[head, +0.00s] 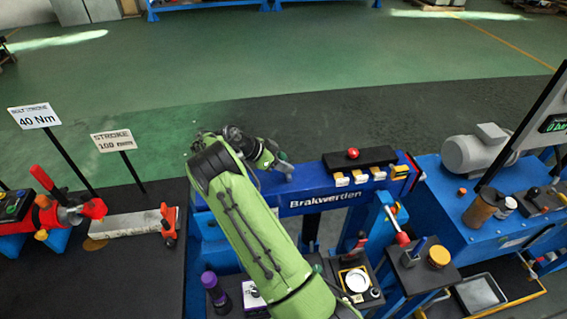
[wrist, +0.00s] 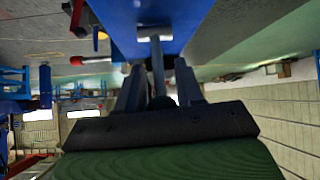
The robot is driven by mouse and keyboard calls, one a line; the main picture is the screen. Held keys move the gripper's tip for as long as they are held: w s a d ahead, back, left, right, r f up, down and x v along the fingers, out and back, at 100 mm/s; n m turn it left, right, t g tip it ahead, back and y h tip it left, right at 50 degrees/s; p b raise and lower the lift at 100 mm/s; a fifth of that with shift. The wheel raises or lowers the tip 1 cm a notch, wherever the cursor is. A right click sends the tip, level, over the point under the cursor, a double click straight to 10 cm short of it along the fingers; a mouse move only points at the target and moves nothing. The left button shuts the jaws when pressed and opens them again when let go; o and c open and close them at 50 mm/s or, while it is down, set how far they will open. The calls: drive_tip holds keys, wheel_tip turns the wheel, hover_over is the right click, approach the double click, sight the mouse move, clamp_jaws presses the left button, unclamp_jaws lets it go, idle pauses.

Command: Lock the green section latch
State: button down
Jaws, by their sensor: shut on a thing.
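The lever runs from between the fingers to a pale crosspiece (wrist: 154,34) against the blue beam (wrist: 150,12). No green marking shows on the lever, and the fingers hide its near end. I cannot tell whether the latch is locked.
A black panel with a red button (head: 353,153) and yellow-white switches sits on the beam. A red-knobbed lever (head: 402,238) stands right of my arm. A grey motor (head: 480,150) is at right. Tools lie on the dark bench (head: 120,270) at left. Open floor lies behind.

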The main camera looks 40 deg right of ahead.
drive_tip(key=c, duration=0.8)
unclamp_jaws()
drive_tip(key=p+v, duration=0.2)
drive_tip(key=v, duration=1.3)
drive_tip(key=shift+a+r+p, duration=0.25)
drive_tip(key=shift+a+p, duration=0.05)
drive_tip(key=shift+p, duration=0.05)
drive_tip(key=shift+w+r, duration=0.1)
